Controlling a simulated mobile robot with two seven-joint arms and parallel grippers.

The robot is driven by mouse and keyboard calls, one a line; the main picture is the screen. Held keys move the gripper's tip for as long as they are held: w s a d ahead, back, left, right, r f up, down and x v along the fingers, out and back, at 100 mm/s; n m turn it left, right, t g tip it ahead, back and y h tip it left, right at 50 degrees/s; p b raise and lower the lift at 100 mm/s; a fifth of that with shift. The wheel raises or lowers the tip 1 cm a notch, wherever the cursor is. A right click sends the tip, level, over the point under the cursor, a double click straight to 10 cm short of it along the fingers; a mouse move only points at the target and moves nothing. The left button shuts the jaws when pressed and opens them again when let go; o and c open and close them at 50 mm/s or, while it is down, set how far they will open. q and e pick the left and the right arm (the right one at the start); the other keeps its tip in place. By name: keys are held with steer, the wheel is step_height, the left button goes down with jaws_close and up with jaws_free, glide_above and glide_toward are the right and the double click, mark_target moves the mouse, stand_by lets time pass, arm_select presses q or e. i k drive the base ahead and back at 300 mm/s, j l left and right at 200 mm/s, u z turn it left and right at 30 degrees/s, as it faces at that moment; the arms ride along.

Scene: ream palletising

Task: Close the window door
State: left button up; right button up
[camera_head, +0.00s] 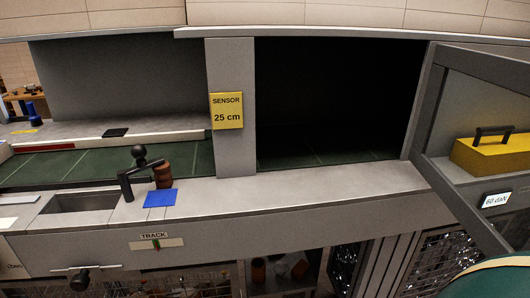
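The window door (424,110) is a grey framed panel at the right of the head view. It stands swung out at an angle beside a dark rectangular opening (335,95) in the grey wall. The opening is uncovered and its inside is mostly in shadow, with a dark green floor. The door's right part is cut off by the picture edge. Neither of my grippers shows in this view.
A yellow block (490,155) with a black handle shows within the door's frame, above a "60 daN" label (495,199). A grey ledge (310,190) runs below the opening. A black lever (126,187), brown grip (162,175) and blue pad (160,198) are left.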

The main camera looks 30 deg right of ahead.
mark_target(512, 75)
steer(key=k+l+z, duration=0.3)
steer(key=l, duration=0.65)
steer(key=l+z, duration=0.35)
steer(key=l, duration=0.6)
